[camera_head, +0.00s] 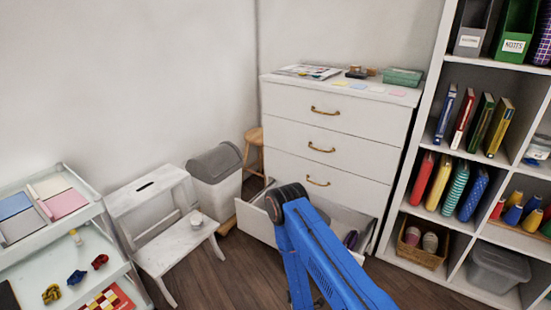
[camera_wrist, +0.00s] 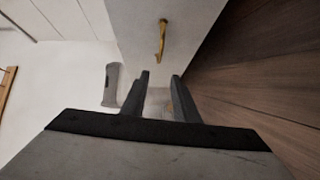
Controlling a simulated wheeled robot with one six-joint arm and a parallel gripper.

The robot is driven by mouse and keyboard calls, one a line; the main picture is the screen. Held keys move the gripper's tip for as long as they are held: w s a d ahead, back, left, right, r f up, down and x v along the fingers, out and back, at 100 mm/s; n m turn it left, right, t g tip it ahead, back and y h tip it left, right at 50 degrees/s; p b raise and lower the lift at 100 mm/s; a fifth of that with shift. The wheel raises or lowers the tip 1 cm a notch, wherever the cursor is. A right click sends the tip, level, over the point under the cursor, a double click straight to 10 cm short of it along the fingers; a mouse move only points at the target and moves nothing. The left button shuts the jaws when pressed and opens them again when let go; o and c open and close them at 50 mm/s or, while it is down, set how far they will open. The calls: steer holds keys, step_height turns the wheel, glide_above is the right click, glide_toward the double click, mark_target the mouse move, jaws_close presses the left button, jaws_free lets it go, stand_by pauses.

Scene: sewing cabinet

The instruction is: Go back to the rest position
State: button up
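The white chest of drawers (camera_head: 325,125) stands against the back wall. Its bottom drawer (camera_head: 258,226) is pulled out, and a small dark purple thing (camera_head: 350,239) lies inside at the right. My blue arm crosses in front of this drawer and hides much of it; my gripper is hidden in the head view. In the wrist view my gripper (camera_wrist: 160,78) has its two dark fingers apart, with nothing seen held between them. A brass handle (camera_wrist: 162,40) on a white front shows beyond the fingertips, apart from them.
A white step stool (camera_head: 170,245), a grey-lidded bin (camera_head: 215,170) and a wooden stool (camera_head: 254,148) stand left of the chest. A tiered white cart (camera_head: 95,245) is at far left. A full shelf unit (camera_head: 415,190) stands close on the right. Some wooden floor (camera_head: 215,275) is clear.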

steer(key=w+d+r+m+g+h, duration=0.1)
steer(key=w+r+m, duration=0.3)
steer(key=r, duration=0.5)
steer(key=w+d+r+m+g, duration=0.1)
steer(key=w+r+m+g, duration=0.1)
steer(key=w+r, duration=0.55)
steer(key=s+d+r+m+g, duration=0.1)
steer(key=s+d+r+m, duration=0.15)
steer(key=r, duration=0.75)
steer(key=s+d+r+m+g, duration=0.2)
steer(key=s+d+r, duration=0.1)
steer(key=r, duration=0.8)
steer(key=s+d+r+m+g, duration=0.1)
steer(key=s+d+r+m, duration=0.15)
steer(key=s+r, duration=0.55)
steer(key=s+d+r+m+g, duration=0.1)
steer(key=s+d+r+g, duration=0.1)
steer(key=s+d+r, duration=0.5)
steer(key=s+d+r+m+g, duration=0.1)
steer(key=s+r+m, duration=0.1)
steer(key=s, duration=1.2)
steer(key=s+d+r+m+g+h, duration=0.1)
steer(key=s+r+m+g, duration=0.1)
steer(key=s, duration=1.3)
steer(key=shift+d+m+h, duration=0.2)
steer(key=shift+m+h, duration=0.1)
steer(key=shift+m, duration=0.1)
